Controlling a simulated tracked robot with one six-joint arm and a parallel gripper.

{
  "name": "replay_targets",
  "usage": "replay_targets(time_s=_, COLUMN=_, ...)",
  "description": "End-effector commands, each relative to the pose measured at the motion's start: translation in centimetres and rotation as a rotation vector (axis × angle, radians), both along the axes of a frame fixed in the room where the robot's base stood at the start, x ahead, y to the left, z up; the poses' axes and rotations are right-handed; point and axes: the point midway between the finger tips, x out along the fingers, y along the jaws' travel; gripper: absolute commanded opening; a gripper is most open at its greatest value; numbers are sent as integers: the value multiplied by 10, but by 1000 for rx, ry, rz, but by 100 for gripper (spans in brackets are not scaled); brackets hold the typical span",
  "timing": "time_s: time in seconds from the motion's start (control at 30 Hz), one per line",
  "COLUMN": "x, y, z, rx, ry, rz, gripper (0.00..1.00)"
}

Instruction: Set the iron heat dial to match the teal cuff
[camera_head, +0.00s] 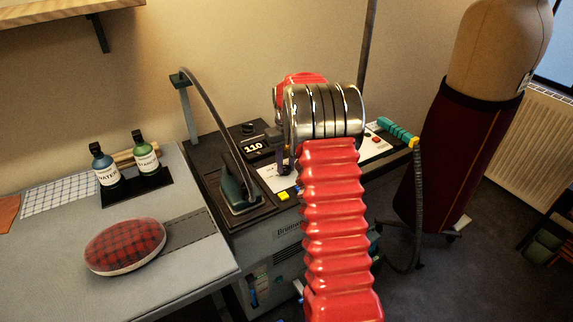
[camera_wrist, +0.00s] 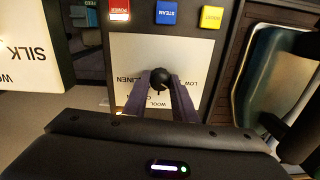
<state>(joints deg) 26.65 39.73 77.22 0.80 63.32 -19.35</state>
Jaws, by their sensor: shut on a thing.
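The heat dial (camera_wrist: 161,78) is a round black knob on a white plate (camera_wrist: 196,62) in the wrist view. Upside-down words on the plate include LINEN, LOW and a partly covered WOOL. My gripper (camera_wrist: 160,92) has its two dark fingers closed on the knob's sides. The knob's pointer direction is hard to make out. In the head view, my red arm hides most of the dial area, and the display (camera_head: 254,147) reads 110. The iron (camera_head: 238,192) stands on its rest left of the plate. I cannot pick out a teal cuff in either view.
Red POWER (camera_wrist: 119,10), blue STEAM (camera_wrist: 166,12) and yellow BOOST (camera_wrist: 210,17) buttons line the plate's edge. A card (camera_wrist: 22,50) reads SILK. A teal-handled hose tool (camera_head: 396,130) lies right of my arm. Bottles (camera_head: 107,170) and a tartan cushion (camera_head: 126,246) stand left.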

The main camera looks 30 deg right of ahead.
Motion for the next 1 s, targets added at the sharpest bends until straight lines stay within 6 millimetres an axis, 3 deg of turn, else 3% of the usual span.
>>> replay_targets(time_s=0.4, x=0, y=-1, z=1, rx=-2, ry=-3, rz=-271, gripper=2)
replay_targets(time_s=0.97, x=1, y=0, z=1, rx=-1, ry=-4, rz=-326, gripper=2)
replay_targets(time_s=1.0, x=1, y=0, z=1, rx=-1, ry=-4, rz=-326, gripper=25)
